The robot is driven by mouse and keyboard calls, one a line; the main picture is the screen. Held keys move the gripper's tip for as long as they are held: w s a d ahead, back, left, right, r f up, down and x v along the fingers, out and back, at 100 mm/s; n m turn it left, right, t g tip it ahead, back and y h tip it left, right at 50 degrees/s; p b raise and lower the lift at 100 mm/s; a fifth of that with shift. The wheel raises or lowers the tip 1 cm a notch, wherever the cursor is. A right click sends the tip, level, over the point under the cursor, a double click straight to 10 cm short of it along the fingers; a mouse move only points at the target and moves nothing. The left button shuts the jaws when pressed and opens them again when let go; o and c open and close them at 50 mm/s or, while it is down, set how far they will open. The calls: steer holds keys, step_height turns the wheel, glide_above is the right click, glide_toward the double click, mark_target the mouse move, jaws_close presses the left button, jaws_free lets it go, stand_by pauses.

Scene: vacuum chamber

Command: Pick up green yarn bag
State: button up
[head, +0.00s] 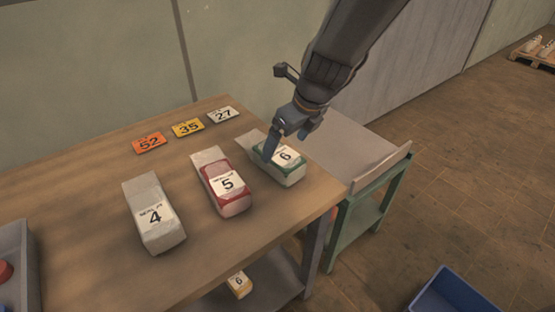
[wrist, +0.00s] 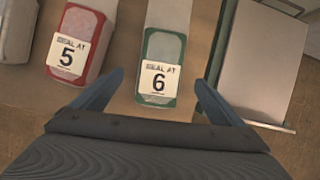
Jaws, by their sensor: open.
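The green yarn bag (head: 289,172) lies on the wooden table near its right edge, with a white label marked 6. It also shows in the wrist view (wrist: 163,48), upper middle, lying between the lines of the two fingers. My gripper (head: 286,158) is above the bag in the head view and hides part of it. In the wrist view my gripper (wrist: 151,92) has its blue fingers spread wide, one on each side of the bag's near end. The jaws are open and hold nothing. I cannot tell the exact height above the bag.
A red bag (head: 236,205) marked 5 lies left of the green one, and a white bag (head: 164,236) marked 4 further left. Number cards 52 (head: 149,142), 35 (head: 188,128) and 27 (head: 222,115) lie behind. A green-framed cart (head: 362,150) stands right of the table.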

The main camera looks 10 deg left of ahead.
mark_target(279, 152)
steer(key=shift+w+a+f, duration=0.1)
steer(key=shift+a+f, duration=0.15)
steer(key=shift+f, duration=0.05)
steer(key=x, duration=0.4)
steer(key=b+x, duration=0.1)
steer(key=x, duration=0.2)
steer(key=shift+w+a, duration=0.25)
steer(key=shift+w, duration=0.05)
steer(key=shift+c, duration=0.2)
steer(key=shift+r, duration=0.1)
steer(key=c, duration=1.3)
